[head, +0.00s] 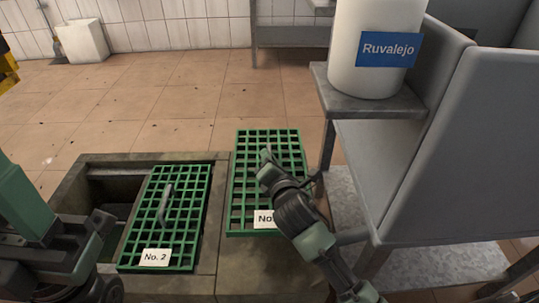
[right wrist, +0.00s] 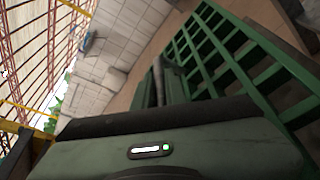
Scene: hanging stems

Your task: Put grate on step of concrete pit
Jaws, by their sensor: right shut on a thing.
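The concrete pit (head: 218,272) has a dark open part on the left. A green grate labelled No. 2 (head: 157,238) with a grey handle lies over the right part of its opening. A second green grate (head: 240,190), its label partly hidden, is over the concrete right of the opening; I cannot tell whether it touches. My right gripper (head: 267,157) is over this second grate, shut, apparently on its handle, which my arm hides. The grate also shows in the right wrist view (right wrist: 238,73). My left gripper (head: 97,225) is near the pit's left side, its fingers unclear.
A grey metal frame with a small shelf (head: 372,104) stands close on the right. A white bin (head: 82,41) stands at the back left. The tiled floor (head: 165,98) behind the pit is mostly clear.

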